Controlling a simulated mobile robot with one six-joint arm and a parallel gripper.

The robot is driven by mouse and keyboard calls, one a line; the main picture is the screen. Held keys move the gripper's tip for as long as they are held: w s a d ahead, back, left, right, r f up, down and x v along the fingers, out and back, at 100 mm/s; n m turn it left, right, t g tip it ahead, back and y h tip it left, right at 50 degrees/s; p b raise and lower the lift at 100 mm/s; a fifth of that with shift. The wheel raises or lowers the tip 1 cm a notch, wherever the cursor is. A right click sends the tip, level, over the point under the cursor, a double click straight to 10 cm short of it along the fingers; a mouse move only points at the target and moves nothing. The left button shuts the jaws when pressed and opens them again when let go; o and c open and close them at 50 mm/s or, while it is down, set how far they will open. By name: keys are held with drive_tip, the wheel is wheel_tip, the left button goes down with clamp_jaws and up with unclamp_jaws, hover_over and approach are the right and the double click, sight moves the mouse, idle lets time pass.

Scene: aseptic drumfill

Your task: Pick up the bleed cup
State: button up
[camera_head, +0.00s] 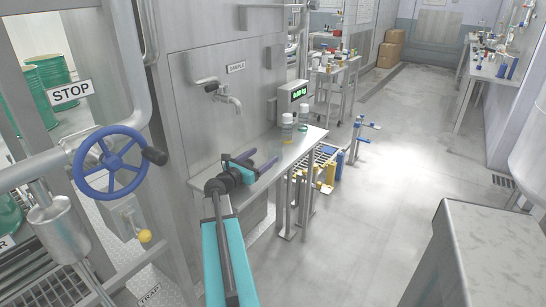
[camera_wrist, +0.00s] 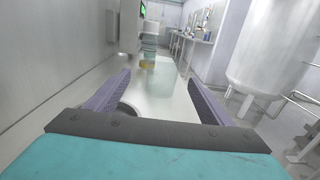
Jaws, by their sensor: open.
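My gripper (camera_head: 264,155) is open over the steel shelf (camera_head: 308,138) under the sample tap, its purple fingers pointing along the shelf. In the wrist view, a grey rounded rim (camera_wrist: 128,109) shows low between the fingers, near the left one. Its lower part is hidden by my gripper; it may be the bleed cup, but I cannot tell. No cup shows clearly at the gripper in the head view. Two lidded clear jars, a near one (camera_head: 287,128) with yellow at its base and a far one (camera_head: 304,117), stand beyond the fingertips.
The sample tap (camera_head: 228,101) juts from the steel wall left of the shelf. A scale display (camera_head: 292,92) is on the wall behind the jars. A blue handwheel (camera_head: 110,162) is at the left. A rack with yellow and blue items (camera_head: 327,172) stands beyond the shelf.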

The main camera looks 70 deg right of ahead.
sight(270, 152)
drive_tip(key=shift+d, duration=0.35)
drive_tip(key=shift+s, duration=0.1)
drive_tip(key=shift+p+x, duration=0.5)
drive_tip(key=shift+x, duration=2.05)
drive_tip(key=shift+c, duration=0.2)
drive_tip(key=c, duration=1.1)
